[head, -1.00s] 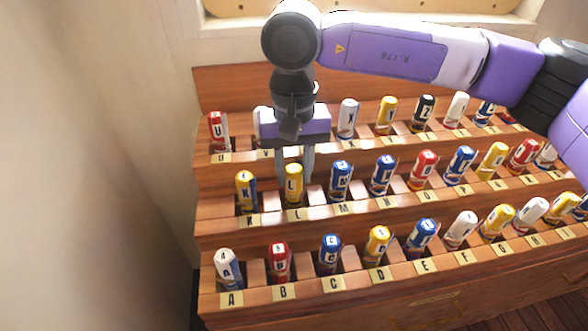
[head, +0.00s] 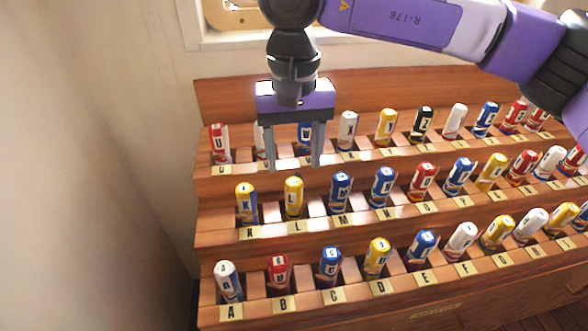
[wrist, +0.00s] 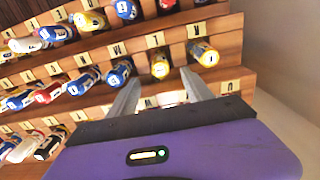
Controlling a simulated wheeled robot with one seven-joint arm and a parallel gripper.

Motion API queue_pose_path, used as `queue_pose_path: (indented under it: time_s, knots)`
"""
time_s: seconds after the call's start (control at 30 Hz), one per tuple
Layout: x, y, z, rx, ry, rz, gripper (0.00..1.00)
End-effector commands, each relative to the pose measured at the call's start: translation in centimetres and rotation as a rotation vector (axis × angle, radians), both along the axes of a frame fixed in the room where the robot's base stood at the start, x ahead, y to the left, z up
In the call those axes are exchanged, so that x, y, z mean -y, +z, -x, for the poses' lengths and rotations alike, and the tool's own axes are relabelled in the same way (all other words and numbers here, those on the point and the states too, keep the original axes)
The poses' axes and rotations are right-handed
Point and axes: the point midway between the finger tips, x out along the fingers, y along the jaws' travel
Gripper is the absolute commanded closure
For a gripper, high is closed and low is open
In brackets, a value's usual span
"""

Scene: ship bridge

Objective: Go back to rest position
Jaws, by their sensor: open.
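My gripper (head: 294,165) is open and empty. Its fingers point down over the left part of the stepped wooden rack (head: 235,90), in front of the top row and above the yellow rolled flag L (head: 293,197). Flag L stands in its slot, apart from the fingers. In the wrist view, my gripper (wrist: 160,82) shows two spread fingers, with yellow flag L (wrist: 160,66) and yellow-and-blue flag K (wrist: 205,54) beyond them. The gripper partly hides the top-row flags V and W (head: 305,137).
The rack holds three tiers of lettered flags, such as red U (head: 219,142), white A (head: 229,281) and red B (head: 279,275). A pale wall (head: 90,170) stands close on the left. A window ledge (head: 215,38) is behind. The space above the lower tiers is clear.

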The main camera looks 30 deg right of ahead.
Motion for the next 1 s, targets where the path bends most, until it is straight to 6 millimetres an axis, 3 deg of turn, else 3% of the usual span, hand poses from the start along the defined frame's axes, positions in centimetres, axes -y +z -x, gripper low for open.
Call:
queue_pose_path:
  time_s: [0.17, 0.57, 0.7, 0.83, 1.0]
  knots:
    - [0.0, 1.1, 0.0, 0.000, 0.001, 0.001, 0.41]
    - [0.0, 1.1, 0.0, -0.001, -0.003, 0.000, 0.41]
    - [-0.6, 1.1, -0.3, 0.012, -0.078, -0.023, 0.41]
    - [-3.9, 1.4, -0.1, 0.004, -0.227, -0.149, 0.41]
    - [-11.3, 3.6, 2.1, -0.098, -0.395, -0.432, 0.41]
